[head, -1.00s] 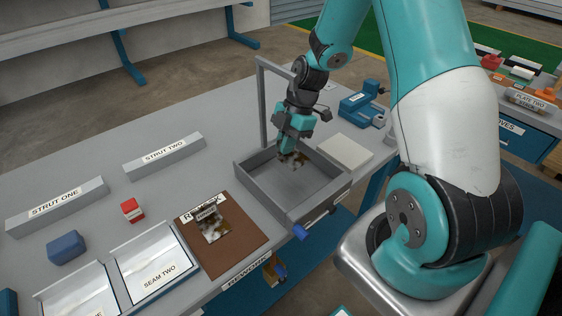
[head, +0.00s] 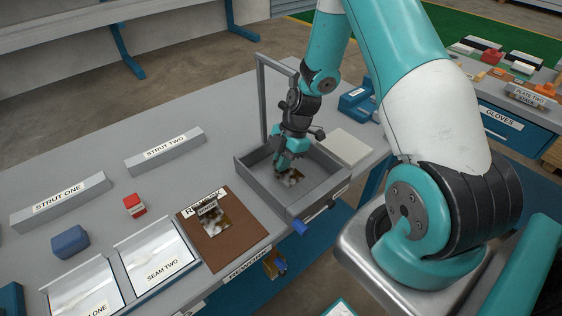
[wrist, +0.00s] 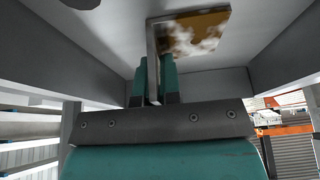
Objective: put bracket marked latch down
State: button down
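A bracket with a brown-and-white blotchy plate (head: 291,178) is inside the grey open-topped tray (head: 318,202) in the head view. Its marking is not readable. The wrist view shows its plate (wrist: 195,35) and its thin upright flange (wrist: 152,62) between my fingers. My gripper (head: 284,166) reaches down into the tray, its fingers (wrist: 153,80) shut on the flange. The plate is at or close to the tray floor; I cannot tell whether it touches. A second blotchy bracket (head: 220,222) with a small label lies on the brown rework mat (head: 236,250).
A grey post frame (head: 262,105) stands at the tray's back left corner. A pale flat block (head: 344,148) lies right of the tray. Strut one (head: 62,202), strut two (head: 165,152), a red block (head: 134,206) and a blue block (head: 70,242) stand left.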

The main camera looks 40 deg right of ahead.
jog(key=c, duration=1.3)
grip_release()
jog(key=b+v, duration=0.1)
jog(key=v, duration=1.1)
jog(key=shift+r, duration=0.1)
